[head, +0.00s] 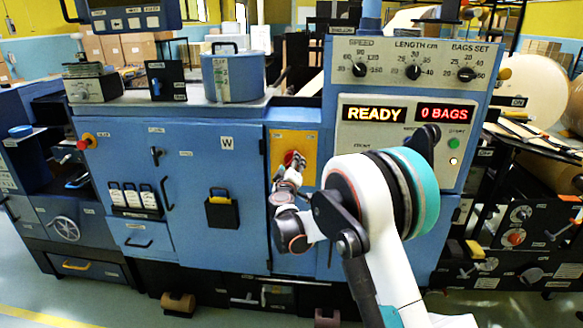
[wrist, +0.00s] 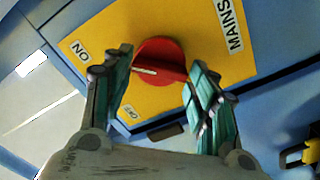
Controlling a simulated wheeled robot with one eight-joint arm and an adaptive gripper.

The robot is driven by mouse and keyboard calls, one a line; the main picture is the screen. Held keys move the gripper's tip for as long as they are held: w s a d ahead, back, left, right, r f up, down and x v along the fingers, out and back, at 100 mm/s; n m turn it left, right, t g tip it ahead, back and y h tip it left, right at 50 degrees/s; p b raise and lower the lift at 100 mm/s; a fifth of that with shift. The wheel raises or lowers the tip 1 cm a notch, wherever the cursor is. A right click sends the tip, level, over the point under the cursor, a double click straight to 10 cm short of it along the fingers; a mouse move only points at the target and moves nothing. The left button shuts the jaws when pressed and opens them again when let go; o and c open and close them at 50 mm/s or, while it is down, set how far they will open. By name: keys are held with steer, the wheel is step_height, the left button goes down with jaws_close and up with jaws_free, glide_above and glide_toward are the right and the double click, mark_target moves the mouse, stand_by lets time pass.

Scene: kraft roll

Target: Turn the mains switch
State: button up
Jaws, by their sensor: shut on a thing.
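The mains switch is a red rotary knob (head: 289,157) on a yellow plate (head: 306,143) on the blue machine front. In the wrist view the red knob (wrist: 160,52) sits between the two fingers of my gripper (wrist: 158,88), which is shut on it. The knob's white mark points left in that view, between an upside-down ON label (wrist: 80,49) and a second small label (wrist: 131,112) too blurred to read surely. A MAINS label (wrist: 230,25) is at the plate's right. In the head view my gripper (head: 289,171) partly hides the knob and plate.
The lit display (head: 405,113) reads READY and 0 BAGS, below several dials (head: 413,72). A red stop button (head: 85,143) is on the left. A blue pot (head: 233,78) stands on the machine top. A door handle (head: 167,193) sticks out left of the plate.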

steer(key=shift+n+p, duration=0.4)
steer(key=shift+n, duration=8.3)
steer(key=o, duration=1.1)
steer(key=shift+c, duration=0.2)
steer(key=s, duration=1.2)
steer(key=shift+a, duration=0.25)
